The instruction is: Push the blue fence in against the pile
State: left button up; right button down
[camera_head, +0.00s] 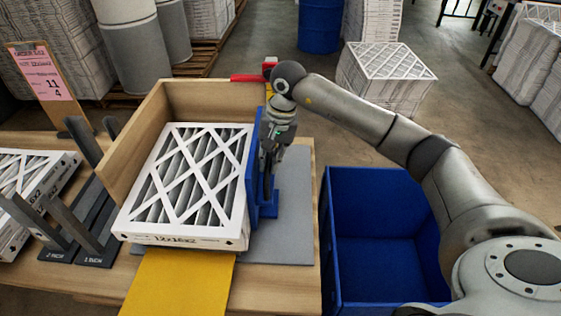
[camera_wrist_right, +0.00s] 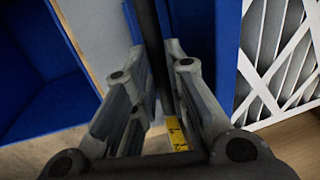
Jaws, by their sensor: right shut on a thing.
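The pile of white-framed pleated filters (camera_head: 193,178) lies in the wooden corner stop, its front edge printed 12x16x2. The blue fence (camera_head: 252,165) stands upright along the pile's right side, its foot (camera_head: 268,205) on a grey plate. I cannot tell whether the fence touches the pile. My right gripper (camera_head: 270,165) is at the fence's right side, shut on its dark upright handle (camera_wrist_right: 150,30). In the right wrist view the gripper's fingers (camera_wrist_right: 160,60) lie on either side of that handle, with the fence (camera_wrist_right: 213,35) and filter pile (camera_wrist_right: 270,55) to the right. My left gripper is out of view.
An empty blue bin (camera_head: 385,225) stands right of the table. The wooden walls (camera_head: 200,98) rise behind and left of the pile. A yellow strip (camera_head: 180,283) lies in front. Dark upright slots (camera_head: 85,215) and more filters (camera_head: 30,180) are at left. The grey plate (camera_head: 295,215) is clear right of the fence.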

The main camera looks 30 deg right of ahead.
jog(key=shift+a, duration=0.15)
jog(key=c, duration=1.7)
grip_release()
jog(key=shift+w+a, duration=0.1)
jog(key=r, duration=0.4)
jog(key=d+r, duration=0.1)
jog(key=r, duration=0.3)
jog(key=s+d+r, duration=0.1)
jog(key=r, duration=0.3)
jog(key=shift+s, duration=0.1)
jog(key=shift+f, duration=0.15)
